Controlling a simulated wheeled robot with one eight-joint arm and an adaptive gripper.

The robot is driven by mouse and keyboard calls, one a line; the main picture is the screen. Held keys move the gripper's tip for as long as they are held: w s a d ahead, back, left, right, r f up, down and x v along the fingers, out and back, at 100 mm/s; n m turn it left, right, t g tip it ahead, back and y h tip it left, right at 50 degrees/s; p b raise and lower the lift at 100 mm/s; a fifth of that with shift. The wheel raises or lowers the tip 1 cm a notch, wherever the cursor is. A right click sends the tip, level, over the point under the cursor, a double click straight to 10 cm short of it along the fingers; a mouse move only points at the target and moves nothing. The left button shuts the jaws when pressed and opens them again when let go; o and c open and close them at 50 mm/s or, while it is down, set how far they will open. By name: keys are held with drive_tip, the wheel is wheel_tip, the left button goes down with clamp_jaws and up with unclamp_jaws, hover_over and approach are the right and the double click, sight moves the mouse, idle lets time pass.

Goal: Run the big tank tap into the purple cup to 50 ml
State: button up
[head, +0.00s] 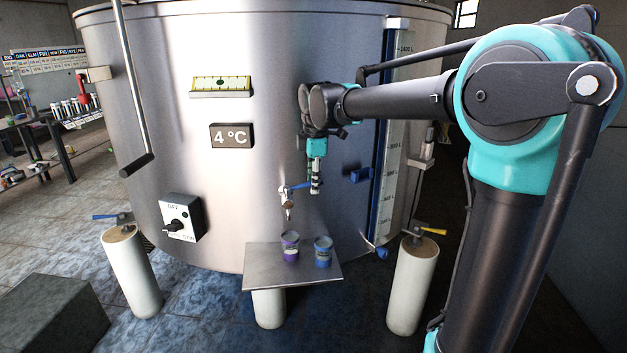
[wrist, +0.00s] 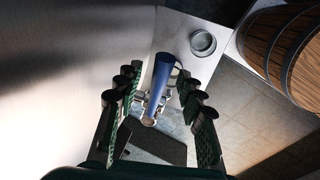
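The big steel tank (head: 240,120) fills the head view. Its tap (head: 288,205) is low on the front, with a blue lever (head: 297,187). The purple cup (head: 290,247) stands upright on the steel shelf (head: 265,277), below the tap. No stream shows, and I cannot see the level in the cup. My gripper (head: 316,183) points down at the lever's right end. In the wrist view, my gripper (wrist: 160,90) is open, with the blue lever (wrist: 163,72) between its fingers and visible gaps beside it.
A blue cup (head: 323,253) stands right of the purple one. A grey cup rim (wrist: 203,42) shows in the wrist view, beside a wooden barrel (wrist: 290,50). White tank legs (head: 130,270) flank the shelf.

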clamp_jaws()
drive_tip(key=shift+s+m+h, duration=0.3)
drive_tip(key=shift+s+m, duration=0.65)
drive_tip(key=shift+m, duration=0.45)
drive_tip(key=shift+o, duration=0.6)
unclamp_jaws()
wheel_tip(320, 180, up, 12)
drive_tip(key=s, duration=0.2)
drive_tip(key=shift+s, duration=0.15)
drive_tip(key=shift+f, duration=0.1)
